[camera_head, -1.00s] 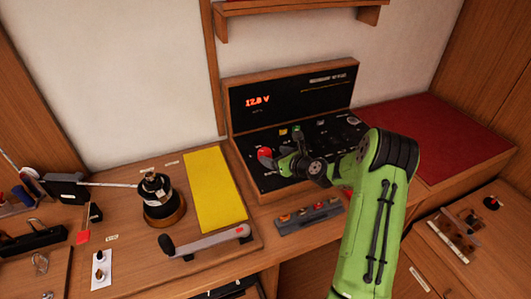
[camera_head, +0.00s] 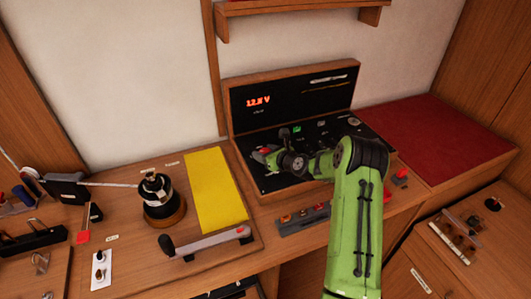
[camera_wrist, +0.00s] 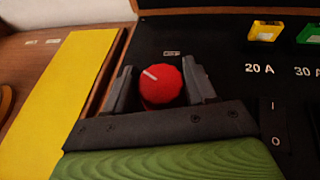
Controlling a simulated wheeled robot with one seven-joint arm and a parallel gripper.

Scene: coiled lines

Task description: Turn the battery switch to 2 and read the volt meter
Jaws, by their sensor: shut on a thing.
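The red battery switch knob (camera_wrist: 163,86) sits on the black panel (camera_wrist: 235,70) between the two fingers of my gripper (camera_wrist: 161,74), which is shut on it. A white mark on the knob points to the upper left in the wrist view. The small label above the knob is too small to read. In the head view my gripper (camera_head: 270,155) is at the panel's left end and partly hides the knob. The volt meter (camera_head: 258,101) on the upright back panel shows red digits, seemingly 12.8 V; the last digit is blurred.
A yellow sheet (camera_head: 216,190) lies left of the panel. A small grey strip (camera_head: 303,219) lies in front of the panel.

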